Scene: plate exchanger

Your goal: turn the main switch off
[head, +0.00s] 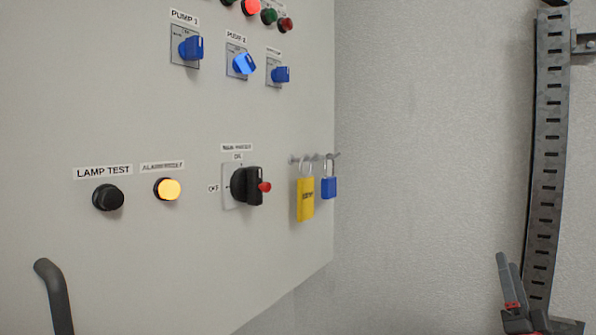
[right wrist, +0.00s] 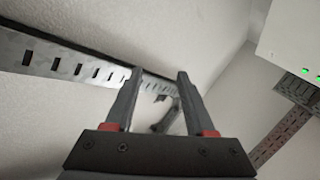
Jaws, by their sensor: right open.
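The main switch (head: 247,186) is a black rotary handle on a grey plate low on the cabinet's front panel. "ON" is marked above it and "OFF" to its left. The handle stands about upright, in line with the ON mark, and a small red piece sticks out on its right. My right gripper (head: 508,262) is at the lower right of the head view, well to the right of the switch and apart from it. In the right wrist view the right gripper (right wrist: 158,74) is open with nothing between its fingers. My left gripper is not in view.
Blue knobs (head: 243,64) sit above. A slotted metal rail (head: 546,150) runs up the wall.

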